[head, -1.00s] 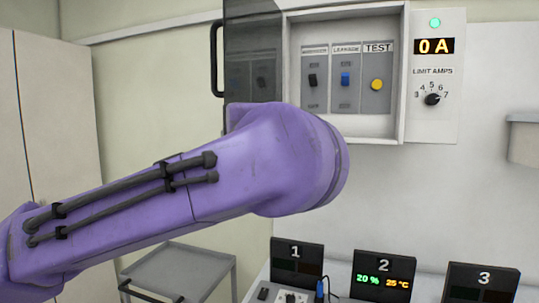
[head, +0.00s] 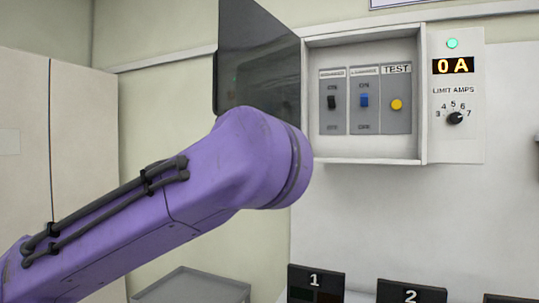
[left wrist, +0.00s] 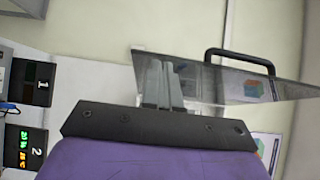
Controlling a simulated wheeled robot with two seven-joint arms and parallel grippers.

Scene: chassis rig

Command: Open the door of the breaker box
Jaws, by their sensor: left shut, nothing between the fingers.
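The breaker box (head: 421,95) hangs on the wall in the head view. Its dark see-through door (head: 258,65) stands swung open to the left, with its inner face toward me. A black switch (head: 332,102), a blue switch (head: 364,100) and a yellow TEST button (head: 397,104) are exposed inside. In the left wrist view, my left gripper (left wrist: 161,68) is shut and empty, with its fingers close against the door (left wrist: 215,82); I cannot tell whether they touch. The black door handle (left wrist: 240,56) is beyond the fingers, to the right. My purple left arm hides the gripper in the head view.
A panel with a 0 A display (head: 453,66) and a limit dial (head: 455,118) adjoins the box on the right. Numbered black displays (head: 315,281) stand below. A grey cart (head: 195,285) is at lower left, and a pale cabinet (head: 85,150) at far left.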

